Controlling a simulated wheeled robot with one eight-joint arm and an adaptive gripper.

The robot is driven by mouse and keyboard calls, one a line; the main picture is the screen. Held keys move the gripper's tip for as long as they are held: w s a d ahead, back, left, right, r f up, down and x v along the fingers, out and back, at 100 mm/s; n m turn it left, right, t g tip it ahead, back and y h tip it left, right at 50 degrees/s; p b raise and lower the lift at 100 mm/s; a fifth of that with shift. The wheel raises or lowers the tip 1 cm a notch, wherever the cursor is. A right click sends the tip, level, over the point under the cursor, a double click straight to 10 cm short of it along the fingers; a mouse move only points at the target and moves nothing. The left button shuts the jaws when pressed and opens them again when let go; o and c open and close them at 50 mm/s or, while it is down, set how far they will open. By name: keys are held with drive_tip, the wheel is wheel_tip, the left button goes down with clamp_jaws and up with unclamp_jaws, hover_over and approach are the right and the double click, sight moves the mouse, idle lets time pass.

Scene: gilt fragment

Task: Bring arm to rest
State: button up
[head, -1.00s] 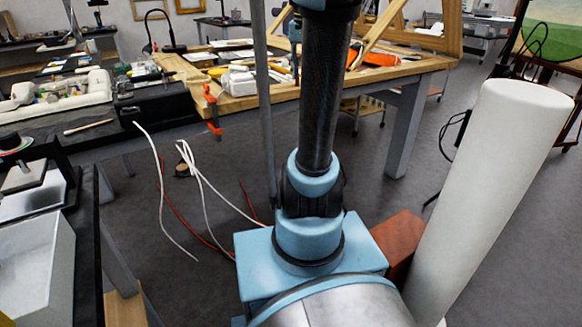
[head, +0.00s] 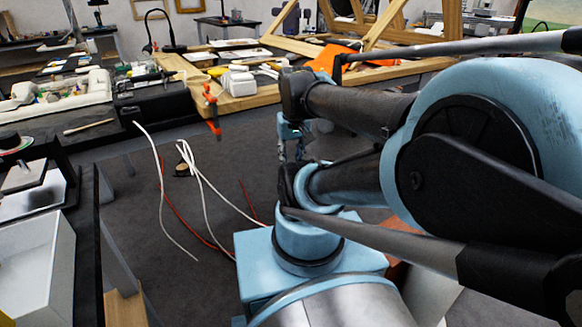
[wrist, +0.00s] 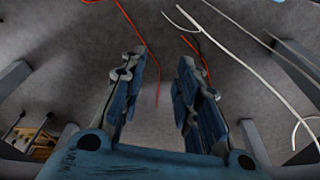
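My arm is folded in the head view, with a large blue and black joint close to the camera at the right. Its links run left to a black joint in front of the wooden workbench (head: 240,103). My gripper (head: 298,152) appears to hang below that joint, small and partly hidden by my arm. In the wrist view my gripper (wrist: 161,58) has its two blue fingers apart, with nothing between them.
White cables (head: 205,195) and a red cable (head: 185,220) lie on the floor left of my base. A dark table (head: 85,150) holding a white bin (head: 35,262) stands at the left. An orange clamp (head: 211,105) hangs on the workbench edge.

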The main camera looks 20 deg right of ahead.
drive_tip(key=shift+s+a+f, duration=0.1)
drive_tip(key=shift+s+f, duration=0.3)
drive_tip(key=shift+f, duration=0.2)
drive_tip(key=shift+s+a+f, duration=0.1)
drive_tip(key=shift+s+f, duration=0.25)
drive_tip(key=shift+f, duration=0.2)
